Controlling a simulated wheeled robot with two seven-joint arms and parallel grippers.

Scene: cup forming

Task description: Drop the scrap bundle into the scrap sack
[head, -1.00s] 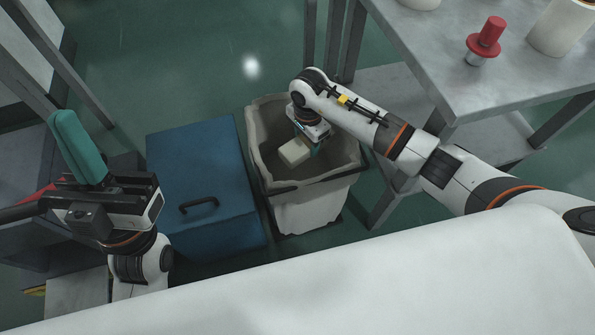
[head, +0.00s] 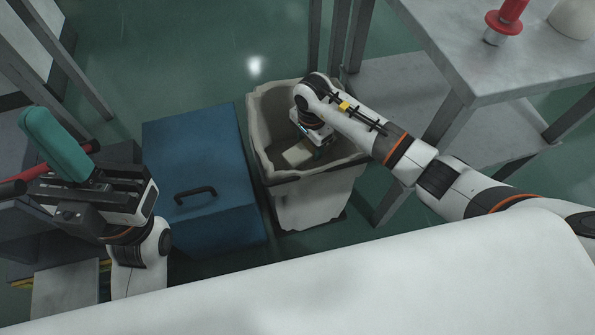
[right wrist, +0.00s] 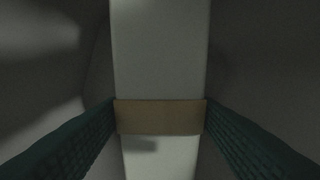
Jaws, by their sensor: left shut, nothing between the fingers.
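The scrap sack (head: 262,150) is a pale, open-topped sack standing on the floor in the middle of the head view. The scrap bundle (head: 297,154) is a pale block inside the sack's mouth, below the rim. In the right wrist view the bundle (right wrist: 160,50) is a long white piece with a tan band around it. My right gripper (head: 318,153) reaches down into the sack, and its teal fingers press on both sides of the bundle at the band. The sack's bottom is hidden. My left gripper (head: 40,122) is shut and empty, raised at the left.
A blue box (head: 200,150) with a black handle stands just left of the sack. A grey metal table (head: 470,55) with a red-handled tool (head: 507,18) stands at the right. Open green floor lies behind the sack.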

